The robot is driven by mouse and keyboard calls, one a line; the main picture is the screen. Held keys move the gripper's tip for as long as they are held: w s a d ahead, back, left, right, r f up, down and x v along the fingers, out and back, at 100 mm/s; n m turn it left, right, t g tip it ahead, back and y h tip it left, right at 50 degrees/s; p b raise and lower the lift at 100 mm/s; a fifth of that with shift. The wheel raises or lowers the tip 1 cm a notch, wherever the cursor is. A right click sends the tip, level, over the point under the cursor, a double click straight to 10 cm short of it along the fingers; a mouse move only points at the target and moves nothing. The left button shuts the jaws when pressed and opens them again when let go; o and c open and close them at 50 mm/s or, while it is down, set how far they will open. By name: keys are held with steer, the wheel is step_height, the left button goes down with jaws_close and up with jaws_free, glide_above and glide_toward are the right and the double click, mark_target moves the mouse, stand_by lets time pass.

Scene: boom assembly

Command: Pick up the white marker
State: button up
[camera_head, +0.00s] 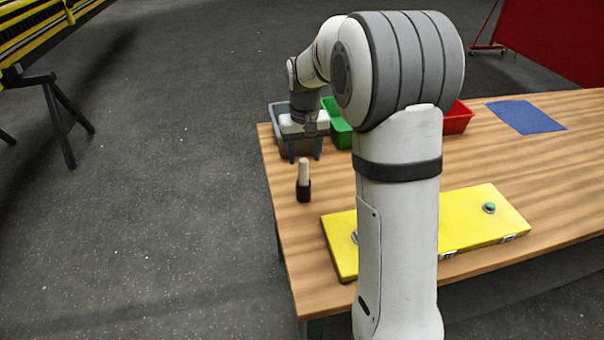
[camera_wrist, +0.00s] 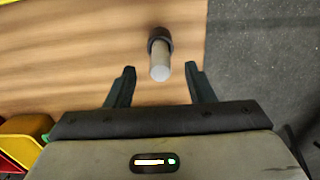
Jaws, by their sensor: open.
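The white marker (camera_head: 304,171) stands upright in a small black holder (camera_head: 303,191) near the left edge of the wooden table. In the wrist view the white marker (camera_wrist: 160,70) shows end-on, with the black holder (camera_wrist: 159,38) around its far part. My gripper (camera_head: 304,158) is open and empty behind the marker in the head view, in front of the grey bin. In the wrist view my gripper's fingertips (camera_wrist: 160,69) lie to either side of the marker's near end. I see no contact between fingers and marker.
Grey (camera_head: 280,112), green (camera_head: 336,122) and red (camera_head: 458,118) bins stand at the table's back, partly behind my arm. A yellow case (camera_head: 475,220) lies nearer. A blue sheet (camera_head: 526,117) lies at the right. The wooden tabletop (camera_head: 325,200) around the holder is clear.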

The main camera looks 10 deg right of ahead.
mark_target(303, 169)
steer(key=f, duration=0.4)
steer(key=f+p, duration=0.1)
steer(key=f, duration=0.1)
steer(key=shift+w+f, duration=0.15)
steer(key=shift+w, duration=0.2)
steer(key=shift+c, duration=0.2)
jaws_close()
